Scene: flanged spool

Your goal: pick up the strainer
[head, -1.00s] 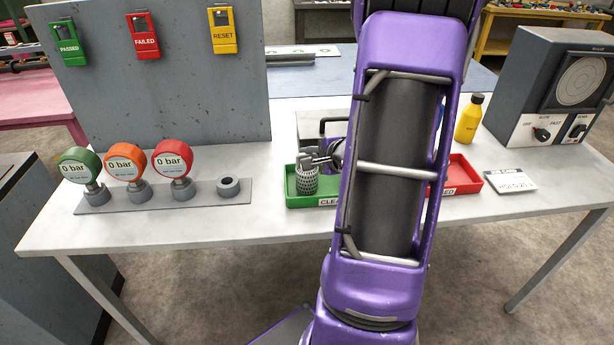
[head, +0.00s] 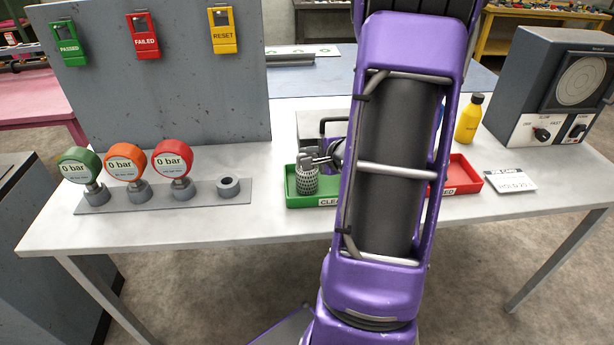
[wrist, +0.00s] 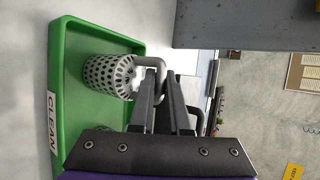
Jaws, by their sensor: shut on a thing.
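The strainer (head: 307,181) is a grey perforated cylinder with a bent handle on top. It stands upright in the green tray (head: 291,198) marked CLEAN, or just above its floor; I cannot tell which. My gripper (head: 322,160) reaches in from the right at handle height. In the wrist view my gripper (wrist: 164,88) is shut on the handle of the strainer (wrist: 107,76), with the perforated body beyond the fingertips. The green tray (wrist: 66,92) lies beneath it. My purple arm hides the right part of the green tray in the head view.
A red tray (head: 466,177) stands right of my arm, partly hidden. Left are green, orange and red gauges (head: 173,160) on a plate with an empty ring (head: 228,186). A yellow bottle (head: 469,119) and a grey instrument (head: 550,90) stand at the right.

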